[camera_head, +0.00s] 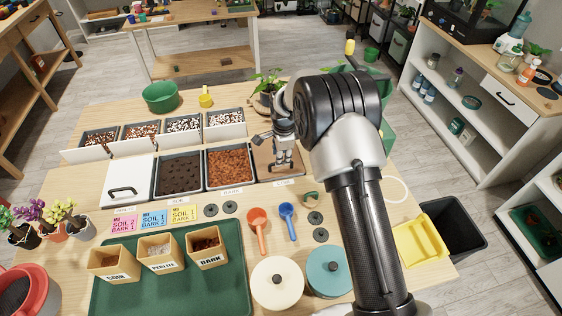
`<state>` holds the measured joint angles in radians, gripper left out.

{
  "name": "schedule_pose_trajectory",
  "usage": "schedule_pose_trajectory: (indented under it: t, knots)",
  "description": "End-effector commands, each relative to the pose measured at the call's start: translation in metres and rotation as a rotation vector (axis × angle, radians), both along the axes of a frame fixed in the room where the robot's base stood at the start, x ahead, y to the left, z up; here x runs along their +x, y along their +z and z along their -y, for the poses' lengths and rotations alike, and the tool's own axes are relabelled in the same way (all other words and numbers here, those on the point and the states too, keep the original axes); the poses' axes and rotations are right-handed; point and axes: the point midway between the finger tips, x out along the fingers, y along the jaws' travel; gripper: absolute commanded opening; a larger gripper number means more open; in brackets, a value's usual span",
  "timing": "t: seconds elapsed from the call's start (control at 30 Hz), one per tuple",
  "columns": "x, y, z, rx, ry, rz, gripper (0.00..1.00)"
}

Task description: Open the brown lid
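The brown lid (263,153) lies flat over the rightmost bin of the front row, beside the open bin of orange-brown bark. My gripper (284,167) points down over the right part of this lid, with its fingertips at or just above its surface. The gripper and my arm hide part of the lid, and its handle cannot be made out. The two fingers show small, and whether they are shut on anything is unclear.
A white lid (130,183) with a dark handle covers the leftmost front bin. Open bins of dark soil (180,176) and bark (229,168) sit between the lids. A potted plant (267,86) stands behind my gripper. Scoops (258,222) and round lidded jars (277,283) stand in front.

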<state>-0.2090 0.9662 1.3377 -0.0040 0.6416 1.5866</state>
Motion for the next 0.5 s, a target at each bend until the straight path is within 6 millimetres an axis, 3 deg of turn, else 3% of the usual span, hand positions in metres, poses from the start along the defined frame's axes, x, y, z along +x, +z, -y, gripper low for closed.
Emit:
schedule_pose_trajectory:
  t: [0.03,0.2,0.5]
  knots:
    - [0.001,-0.011,0.000,0.000,0.000,-0.002,0.31]
    - [0.006,-0.029,-0.001,0.000,0.000,0.001,0.31]
    - [0.007,-0.035,-0.001,0.000,0.000,0.001,0.31]
